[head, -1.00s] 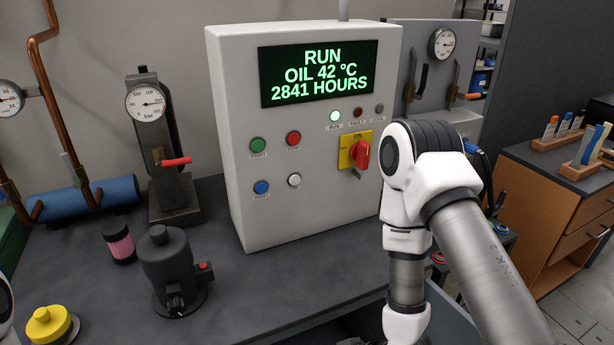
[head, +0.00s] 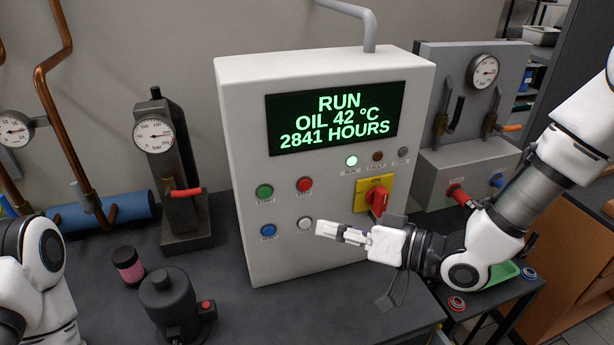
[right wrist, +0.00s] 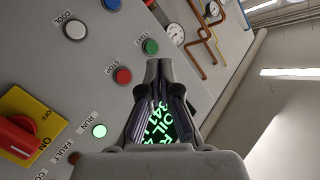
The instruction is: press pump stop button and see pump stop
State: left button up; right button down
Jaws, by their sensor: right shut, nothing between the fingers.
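The grey control cabinet (head: 240,130) stands on the bench. Its display (head: 330,118) reads RUN, OIL 42 °C, 2841 HOURS in green. The RUN lamp (head: 351,161) is lit; it also glows in the right wrist view (right wrist: 99,131). The red STOP button (head: 304,184) sits right of the green START button (head: 265,191); the wrist view shows STOP too (right wrist: 122,76), uncovered. My right gripper (head: 322,229) is shut and empty, in front of the panel, below STOP and beside the white button (head: 305,223). Contact is not visible. My left arm shows at lower left, its gripper out of frame.
A yellow-red rotary switch (head: 378,197) is on the cabinet close to my right gripper. A blue button (head: 268,231) is at lower left. A dark pump-like unit (head: 168,298) and a pink-black jar (head: 129,266) stand on the bench left of the cabinet.

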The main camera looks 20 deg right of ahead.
aim_at(305, 185)
jog(key=w, duration=0.9)
jog(key=shift+f+b, duration=0.15)
jog(key=shift+b, duration=0.25)
jog(key=shift+w, duration=0.15)
jog(key=shift+w, duration=0.1)
dwell(1.0)
jog(key=shift+w, duration=0.3)
